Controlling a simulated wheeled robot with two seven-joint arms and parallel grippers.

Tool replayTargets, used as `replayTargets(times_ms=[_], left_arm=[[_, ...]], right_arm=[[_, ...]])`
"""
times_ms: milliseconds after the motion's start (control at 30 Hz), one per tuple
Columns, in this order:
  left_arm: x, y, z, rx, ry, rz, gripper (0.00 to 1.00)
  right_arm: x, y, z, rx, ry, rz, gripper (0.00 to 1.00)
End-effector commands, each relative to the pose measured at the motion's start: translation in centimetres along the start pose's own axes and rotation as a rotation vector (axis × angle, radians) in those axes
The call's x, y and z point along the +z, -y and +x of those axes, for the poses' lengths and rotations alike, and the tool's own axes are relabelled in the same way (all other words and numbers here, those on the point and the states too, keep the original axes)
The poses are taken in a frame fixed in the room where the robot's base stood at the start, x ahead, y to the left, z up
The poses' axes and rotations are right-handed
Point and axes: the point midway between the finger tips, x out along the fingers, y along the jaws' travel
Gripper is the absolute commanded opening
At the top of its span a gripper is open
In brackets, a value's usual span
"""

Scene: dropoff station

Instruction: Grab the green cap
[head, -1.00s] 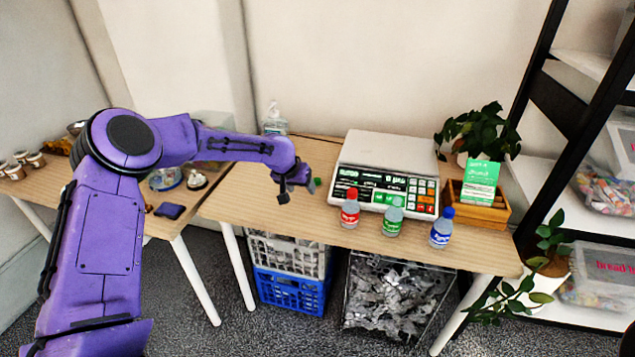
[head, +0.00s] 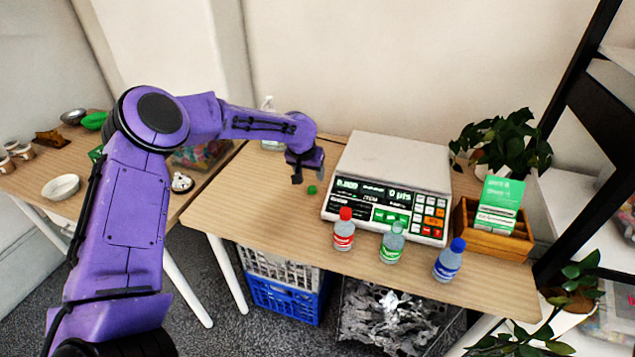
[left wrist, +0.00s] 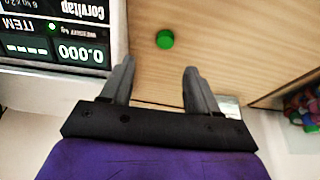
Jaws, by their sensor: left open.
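The small green cap (head: 311,190) lies on the wooden table, left of the scale. It also shows in the left wrist view (left wrist: 165,39), beyond the fingertips and roughly midway between them. My left gripper (head: 297,178) is just left of the cap in the head view, above the table. In the left wrist view its two fingers (left wrist: 158,72) are apart with nothing between them. My right gripper is not in view.
The scale (head: 385,185) stands right of the cap. A red-capped bottle (head: 344,230) and a blue-capped bottle (head: 449,260) stand along the front. A wooden box (head: 490,235) and a plant (head: 500,140) are at the right. The tabletop (head: 250,205) left of the cap is clear.

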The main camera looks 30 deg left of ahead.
Motion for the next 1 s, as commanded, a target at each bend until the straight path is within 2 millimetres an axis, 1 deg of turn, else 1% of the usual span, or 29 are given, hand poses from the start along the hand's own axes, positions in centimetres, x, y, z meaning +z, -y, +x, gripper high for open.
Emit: replayTargets(times_ms=[200, 300, 433, 600, 733, 933, 967, 1000], left_arm=[[0.5, 1.2, 3.7, -0.006, 0.004, -0.016, 0.60], [0.6, 1.6, 4.7, -0.008, 0.002, -0.022, 0.60], [0.7, 1.9, 6.3, -0.008, 0.004, -0.023, 0.60], [0.7, 1.9, 9.2, -0.008, 0.003, -0.019, 0.60], [0.6, 1.9, 10.1, -0.008, 0.000, -0.018, 0.60], [0.5, 1.8, 10.1, -0.007, 0.000, -0.017, 0.60], [0.5, 1.8, 10.1, -0.007, 0.000, -0.017, 0.51], [0.5, 1.8, 10.1, -0.007, 0.000, -0.016, 0.38]], right_arm=[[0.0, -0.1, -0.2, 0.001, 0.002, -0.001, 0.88], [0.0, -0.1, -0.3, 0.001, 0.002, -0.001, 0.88], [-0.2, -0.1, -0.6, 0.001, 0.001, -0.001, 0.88], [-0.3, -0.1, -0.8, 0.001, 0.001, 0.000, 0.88], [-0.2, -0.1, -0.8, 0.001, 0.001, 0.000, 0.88], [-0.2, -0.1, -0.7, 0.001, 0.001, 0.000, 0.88], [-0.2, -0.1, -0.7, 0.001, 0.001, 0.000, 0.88], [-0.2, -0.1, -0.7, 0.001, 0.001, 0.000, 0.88]])
